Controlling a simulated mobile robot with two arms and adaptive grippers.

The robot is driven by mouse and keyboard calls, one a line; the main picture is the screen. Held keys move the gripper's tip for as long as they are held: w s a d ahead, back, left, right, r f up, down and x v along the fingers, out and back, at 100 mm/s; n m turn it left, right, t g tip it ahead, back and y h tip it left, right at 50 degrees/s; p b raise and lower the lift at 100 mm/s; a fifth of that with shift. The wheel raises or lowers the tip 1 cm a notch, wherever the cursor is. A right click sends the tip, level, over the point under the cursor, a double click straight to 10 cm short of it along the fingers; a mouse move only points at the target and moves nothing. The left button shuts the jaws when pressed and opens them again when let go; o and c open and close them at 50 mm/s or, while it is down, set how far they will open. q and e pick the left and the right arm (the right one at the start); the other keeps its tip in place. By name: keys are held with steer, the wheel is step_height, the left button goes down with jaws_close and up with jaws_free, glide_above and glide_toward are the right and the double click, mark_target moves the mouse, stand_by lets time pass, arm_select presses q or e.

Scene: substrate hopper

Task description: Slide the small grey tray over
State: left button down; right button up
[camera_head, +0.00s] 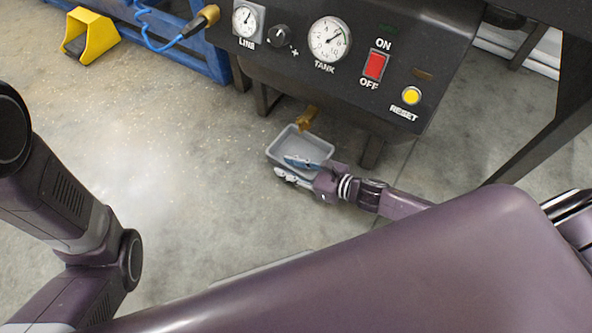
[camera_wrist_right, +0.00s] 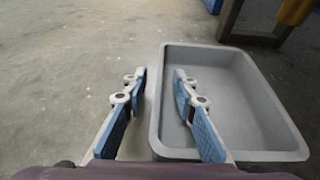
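The small grey tray (camera_head: 281,143) sits on the concrete floor below the front of the black control panel, under a brass drain fitting. It also shows in the right wrist view (camera_wrist_right: 255,120), empty where I can see inside. My right gripper (camera_head: 284,167) is at the tray's near side. In the wrist view the right gripper (camera_wrist_right: 160,78) is open, its blue-padded fingers on either side of one tray wall, one inside and one outside. Neither finger visibly presses the wall. Only part of my left arm shows; its gripper is out of view.
The panel (camera_head: 340,65) carries gauges, a red switch and a yellow button, and overhangs the tray. The brass fitting (camera_head: 306,117) hangs just above the tray's far side. Dark legs stand right of it. A yellow pedal (camera_head: 92,35) lies far left. The floor left of the tray is clear.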

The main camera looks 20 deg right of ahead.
mark_target(300, 154)
jaws_close()
stand_by(0.4)
steer(key=shift+w+d, duration=0.55)
steer(key=shift+d, duration=0.2)
steer(key=shift+w+d, duration=0.5)
steer(key=shift+d, duration=0.25)
steer(key=shift+c, duration=0.2)
jaws_free()
